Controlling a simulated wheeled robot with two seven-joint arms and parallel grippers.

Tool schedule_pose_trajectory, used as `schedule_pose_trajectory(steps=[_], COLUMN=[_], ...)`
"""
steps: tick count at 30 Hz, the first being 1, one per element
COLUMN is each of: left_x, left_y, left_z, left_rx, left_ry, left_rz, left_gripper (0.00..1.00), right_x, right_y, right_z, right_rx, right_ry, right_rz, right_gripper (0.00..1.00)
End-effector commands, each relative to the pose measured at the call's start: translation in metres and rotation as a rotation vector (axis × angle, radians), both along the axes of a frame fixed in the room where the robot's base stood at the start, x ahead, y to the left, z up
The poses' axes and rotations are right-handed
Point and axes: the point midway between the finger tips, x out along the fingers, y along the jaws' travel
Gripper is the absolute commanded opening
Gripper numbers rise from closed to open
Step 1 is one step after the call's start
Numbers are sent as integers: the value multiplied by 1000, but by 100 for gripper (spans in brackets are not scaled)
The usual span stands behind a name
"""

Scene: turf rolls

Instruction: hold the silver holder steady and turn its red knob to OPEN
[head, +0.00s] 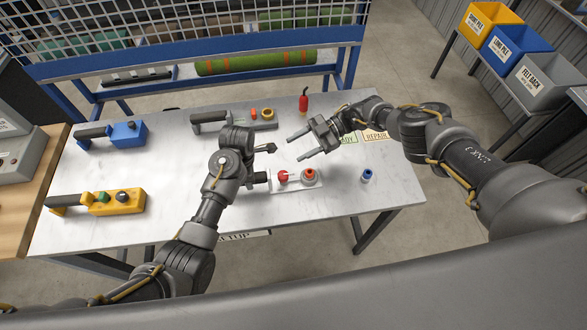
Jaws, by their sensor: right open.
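A pale silver holder (296,185) lies near the front edge of the white table. A red knob (283,176) is on its left part and a red ring-like part (309,174) on its right. Its dark handle, at its left end, is partly hidden behind my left arm. My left gripper (268,148) is above the table behind the holder, apart from it; its finger gap is not clear. My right gripper (299,146) is open and empty, pointing left, behind the holder and above the table. The knob's markings are too small to read.
A red bottle (303,100) stands behind; a small blue cup (367,176) stands right. Labelled bins (516,48) are far right.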

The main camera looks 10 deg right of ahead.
Motion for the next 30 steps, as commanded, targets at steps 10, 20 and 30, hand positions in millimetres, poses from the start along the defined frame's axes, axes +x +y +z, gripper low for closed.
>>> schedule_pose_trajectory(steps=[10,20,30], left_x=[-2,-2,-2], left_y=[2,2,2], left_z=[-4,-3,-3], left_rx=[3,4,3], left_ry=[6,6,6], left_rz=[2,1,1], left_gripper=[0,0,0], right_x=[48,-5,-107], right_y=[54,5,-31], right_z=[125,74,-9], right_rx=[402,236,-48], right_ry=[-343,-137,157], right_rz=[-335,-762,-950], right_gripper=[53,53,53])
